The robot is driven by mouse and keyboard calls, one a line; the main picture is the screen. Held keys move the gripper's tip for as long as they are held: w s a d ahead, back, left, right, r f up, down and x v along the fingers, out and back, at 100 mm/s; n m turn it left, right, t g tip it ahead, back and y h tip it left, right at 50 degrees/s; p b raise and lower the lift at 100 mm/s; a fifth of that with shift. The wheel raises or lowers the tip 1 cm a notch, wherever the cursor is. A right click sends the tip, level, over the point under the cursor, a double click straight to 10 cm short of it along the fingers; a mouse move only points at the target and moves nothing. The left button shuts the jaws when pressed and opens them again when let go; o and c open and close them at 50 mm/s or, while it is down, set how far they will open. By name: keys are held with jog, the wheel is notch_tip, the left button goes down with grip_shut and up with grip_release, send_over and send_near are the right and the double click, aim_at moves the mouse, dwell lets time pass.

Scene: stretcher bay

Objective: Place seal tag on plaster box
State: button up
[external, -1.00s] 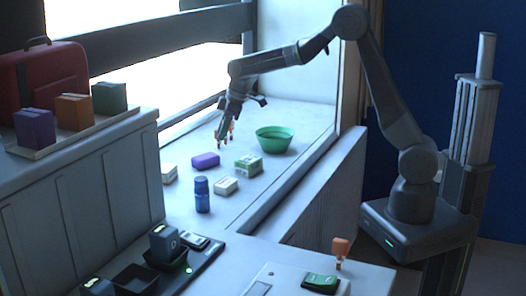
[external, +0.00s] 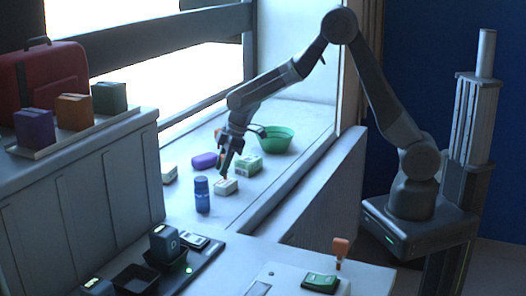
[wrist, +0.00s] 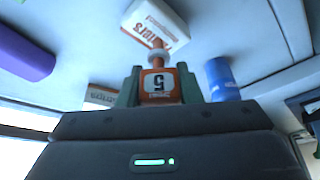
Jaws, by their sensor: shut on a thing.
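The seal tag (wrist: 159,86) is an orange piece with a white panel marked 5 and a narrow stem, seen upside down in the wrist view. My gripper (wrist: 160,88) is shut on it, one finger on each side. The plaster box, with orange lettering, also shows beyond the stem in the wrist view (wrist: 150,22). I cannot tell whether the tag touches the box.
Another orange tag-like piece (external: 341,247) stands on the front counter.

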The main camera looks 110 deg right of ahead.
jog(key=shift+f, duration=0.3)
jog(key=shift+f, duration=0.1)
jog(key=shift+f+b, duration=0.15)
jog(key=shift+b, duration=0.15)
jog(key=o, duration=0.9)
jog(key=shift+o, duration=0.2)
jog(key=shift+r, duration=0.2)
jog(key=shift+r+p, duration=0.15)
jog(key=shift+p, duration=0.2)
jog(key=b+v, duration=0.1)
jog(key=v, duration=1)
jog(key=shift+s+r+b, duration=0.25)
jog(key=shift+r+b, duration=0.1)
